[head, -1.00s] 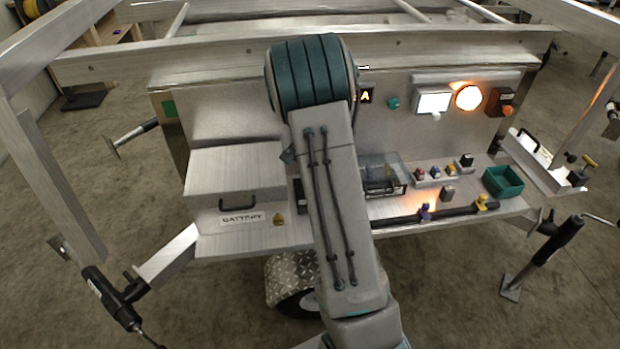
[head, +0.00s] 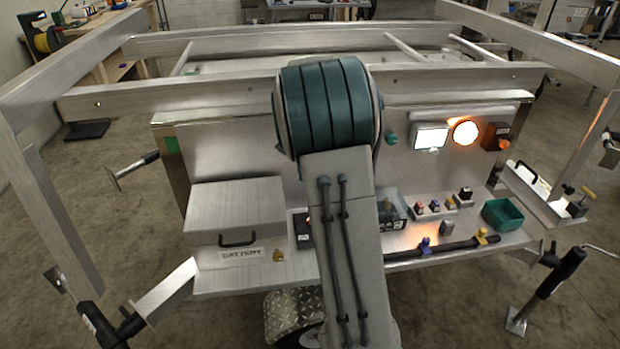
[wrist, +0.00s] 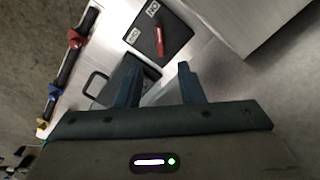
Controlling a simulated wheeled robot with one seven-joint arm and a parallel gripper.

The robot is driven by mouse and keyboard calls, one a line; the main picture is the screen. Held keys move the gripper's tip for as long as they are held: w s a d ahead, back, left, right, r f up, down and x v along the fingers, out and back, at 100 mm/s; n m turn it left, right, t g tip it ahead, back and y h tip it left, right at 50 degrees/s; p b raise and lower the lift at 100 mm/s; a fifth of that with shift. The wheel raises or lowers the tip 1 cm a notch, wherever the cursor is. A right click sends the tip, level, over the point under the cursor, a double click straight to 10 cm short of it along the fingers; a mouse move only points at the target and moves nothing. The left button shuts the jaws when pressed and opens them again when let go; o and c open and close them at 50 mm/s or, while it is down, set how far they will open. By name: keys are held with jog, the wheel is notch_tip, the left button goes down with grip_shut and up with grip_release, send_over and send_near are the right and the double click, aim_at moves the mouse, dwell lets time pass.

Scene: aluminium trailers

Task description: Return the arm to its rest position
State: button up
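My arm (head: 345,220) stands up in the middle of the head view, with its teal-banded joint (head: 328,105) in front of the trailer panel. My gripper is hidden behind the arm there. In the wrist view my gripper (wrist: 160,78) shows two dark teal fingers held apart, with nothing visible between them. Beyond the fingertips is a dark plate (wrist: 147,30) with ON/OFF style labels and a red handle (wrist: 158,42). They appear apart from the fingers.
The trailer shelf (head: 225,284) holds a battery box (head: 235,205), a green bin (head: 503,214) and several small coloured parts. A black bar with blue and yellow clamps (head: 440,249) lies along its front. Lit lamps (head: 466,133) are on the panel (head: 235,145). Frame rails (head: 230,96) surround the arm.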

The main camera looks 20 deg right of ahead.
jog(key=s+a+r+n+t+p, duration=0.1)
jog(key=s+a+r+n+p, duration=0.2)
jog(key=s+a+r+n, duration=0.5)
jog(key=s+a+n+t, duration=0.1)
jog(key=s+a+n, duration=0.1)
jog(key=s, duration=0.6)
jog(key=s+a+r+n+p, duration=0.1)
jog(key=s+a, duration=0.3)
jog(key=s, duration=0.5)
jog(key=shift+a+r+n+t+p, duration=0.15)
jog(key=shift+a+n+t+p, duration=0.2)
jog(key=shift+n, duration=0.25)
jog(key=shift+o, duration=0.2)
jog(key=shift+s+d, duration=0.1)
